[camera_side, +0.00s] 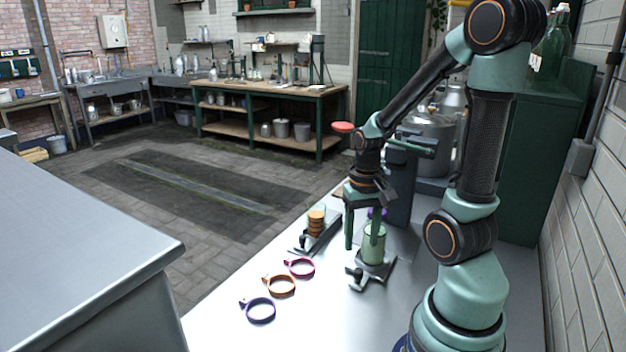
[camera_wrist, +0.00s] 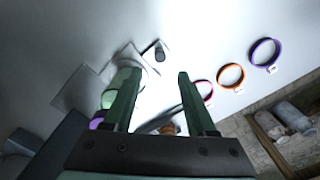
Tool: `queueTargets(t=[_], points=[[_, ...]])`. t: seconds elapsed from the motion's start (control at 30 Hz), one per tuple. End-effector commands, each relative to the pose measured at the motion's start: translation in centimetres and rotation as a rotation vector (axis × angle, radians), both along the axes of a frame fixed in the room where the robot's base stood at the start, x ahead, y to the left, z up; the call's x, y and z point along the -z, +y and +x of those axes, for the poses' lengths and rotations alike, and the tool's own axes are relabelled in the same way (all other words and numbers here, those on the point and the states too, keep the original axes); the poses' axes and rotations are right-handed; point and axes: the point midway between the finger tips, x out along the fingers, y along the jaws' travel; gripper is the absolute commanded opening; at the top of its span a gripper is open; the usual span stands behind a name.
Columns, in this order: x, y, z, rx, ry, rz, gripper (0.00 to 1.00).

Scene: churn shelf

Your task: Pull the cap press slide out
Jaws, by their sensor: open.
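The cap press (camera_side: 400,185) is a dark upright column with a green head and a red knob (camera_side: 343,127). At its foot a grey slide plate (camera_side: 386,277) reaches toward the front, with a small dark handle (camera_side: 356,284) at its end. The handle also shows in the wrist view (camera_wrist: 160,50). A pale green jar (camera_side: 374,250) with something purple (camera_side: 384,213) at its top stands on the plate. My gripper (camera_side: 362,238) is open and points down beside the jar. In the wrist view the jar (camera_wrist: 112,92) is beside and partly behind the left finger (camera_wrist: 122,100); the space between the fingers looks empty.
A stack of orange-brown discs (camera_side: 316,222) stands on a dark holder left of my gripper. Magenta (camera_side: 300,268), orange (camera_side: 280,286) and purple (camera_side: 259,310) ring clamps lie in a row near the bench's left edge. A large metal can (camera_side: 430,140) stands behind the press. The front bench surface is clear.

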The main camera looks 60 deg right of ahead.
Motion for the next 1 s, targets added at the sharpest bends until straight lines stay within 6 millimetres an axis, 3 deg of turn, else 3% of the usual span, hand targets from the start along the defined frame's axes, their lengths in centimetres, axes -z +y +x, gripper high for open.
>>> queueTargets(t=[0.1, 0.3, 0.77, 0.87, 1.0], points=[[-1.9, -0.1, 0.1, 0.0, -0.005, -0.004, 0.57], [-3.9, 0.0, 0.1, 0.0, -0.003, -0.001, 0.57], [-4.5, 0.3, 0.3, -0.017, -0.011, -0.008, 0.57], [-5.5, 1.6, 1.5, -0.098, -0.053, -0.035, 0.57], [-8.1, 5.4, 4.1, -0.311, -0.172, -0.099, 0.57]])
